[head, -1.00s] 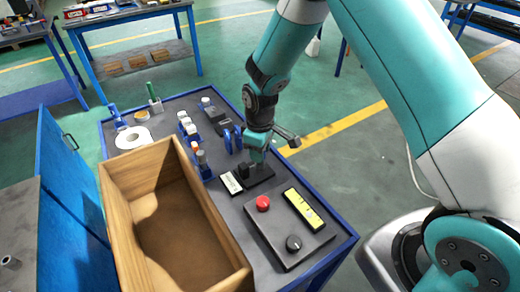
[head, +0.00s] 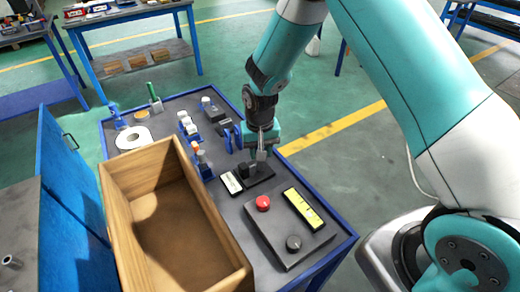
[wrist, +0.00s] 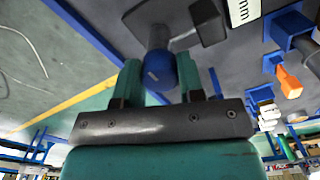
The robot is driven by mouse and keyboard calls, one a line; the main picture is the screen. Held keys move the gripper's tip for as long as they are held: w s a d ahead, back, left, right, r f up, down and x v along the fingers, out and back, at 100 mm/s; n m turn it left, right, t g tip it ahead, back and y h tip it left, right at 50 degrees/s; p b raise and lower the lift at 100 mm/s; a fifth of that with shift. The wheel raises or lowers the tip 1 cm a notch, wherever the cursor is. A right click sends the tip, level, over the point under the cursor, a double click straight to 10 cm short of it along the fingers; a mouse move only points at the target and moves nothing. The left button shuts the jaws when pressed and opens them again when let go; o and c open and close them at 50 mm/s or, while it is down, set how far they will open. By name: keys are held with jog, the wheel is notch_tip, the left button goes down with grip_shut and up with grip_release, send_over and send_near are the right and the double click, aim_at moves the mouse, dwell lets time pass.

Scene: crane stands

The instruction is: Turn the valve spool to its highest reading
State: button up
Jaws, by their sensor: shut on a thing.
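The valve spool, seen as a blue rounded piece (wrist: 160,72) at a dark cylinder, is between the two teal fingers of my gripper in the wrist view (wrist: 160,82). My gripper is shut on it. In the head view my gripper (head: 262,155) points down over a dark base plate (head: 262,181) on the cart top, and it hides most of the spool. A white label (head: 232,183) lies left of that plate, and part of it shows in the wrist view (wrist: 243,10). I cannot read the spool's reading.
An open wooden box (head: 122,222) stands close on the left. Blue discs (head: 233,138) and small holders stand behind left.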

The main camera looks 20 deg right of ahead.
jog(key=m, duration=1.2)
jog(key=shift+m, duration=0.3)
dwell(0.4)
jog(key=o, duration=0.9)
jog(key=shift+r, duration=0.1)
notch_tip(320, 180, up, 17)
jog(key=shift+r+b, duration=0.15)
jog(key=shift+b, duration=0.3)
